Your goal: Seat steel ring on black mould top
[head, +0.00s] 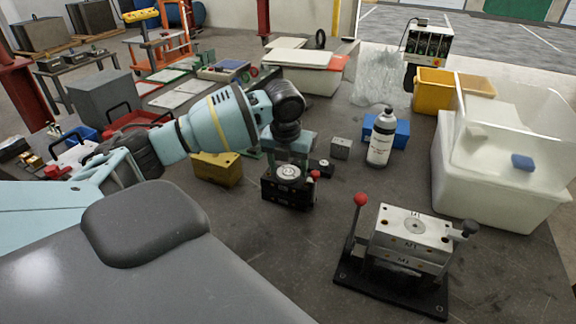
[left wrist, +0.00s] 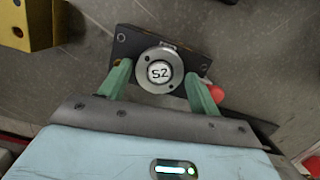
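The black mould (head: 284,193) stands on the dark table near the middle of the head view. It also shows as a black block (left wrist: 128,44) in the left wrist view. The steel ring (left wrist: 144,62) lies on its top, around a pale disc marked S2; the ring (head: 289,172) shows in the head view too. I cannot tell whether the ring sits fully flat. My left gripper (left wrist: 160,86) is above the mould, its green fingers apart on either side of the ring, with gaps visible. In the head view the left gripper (head: 290,160) points down. My right gripper is out of view.
A yellow block (head: 217,170) stands left of the mould. A small grey cube (head: 340,148), a white bottle (head: 379,140) and a blue box (head: 400,132) stand to the right. A white mould with a red-knobbed lever (head: 412,227) stands front right. Bare table lies between.

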